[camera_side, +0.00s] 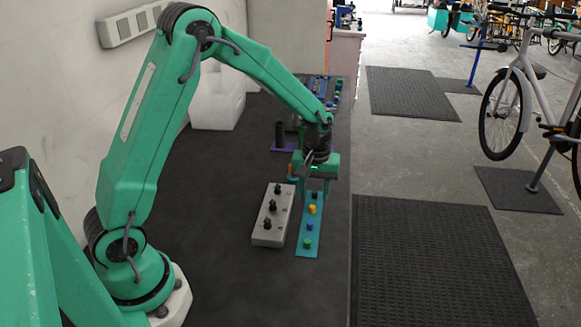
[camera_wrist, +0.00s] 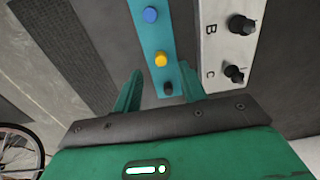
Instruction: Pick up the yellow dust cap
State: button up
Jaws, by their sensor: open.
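The yellow dust cap (camera_side: 312,209) sits on a narrow teal strip (camera_side: 308,251), between a dark cap and a blue cap (camera_side: 309,227). In the wrist view the yellow dust cap (camera_wrist: 160,59) lies just past the fingertips, with the blue cap (camera_wrist: 151,14) farther out and a dark cap (camera_wrist: 168,88) nearer. My gripper (camera_side: 312,186) is over the far end of the strip. In the wrist view my gripper (camera_wrist: 160,80) is open, its two green fingers apart around the dark cap's position in the picture. Nothing is held. Whether the fingers touch the strip cannot be told.
A grey box with black knobs (camera_side: 272,215) stands close to the left of the strip; it shows at right in the wrist view (camera_wrist: 228,50). A green cap (camera_side: 307,243) is at the strip's near end. A purple-based holder (camera_side: 283,145) stands behind. The dark bench is clear in front.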

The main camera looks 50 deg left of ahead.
aim_at(313, 206)
jog(key=shift+f, duration=2.1)
grip_shut()
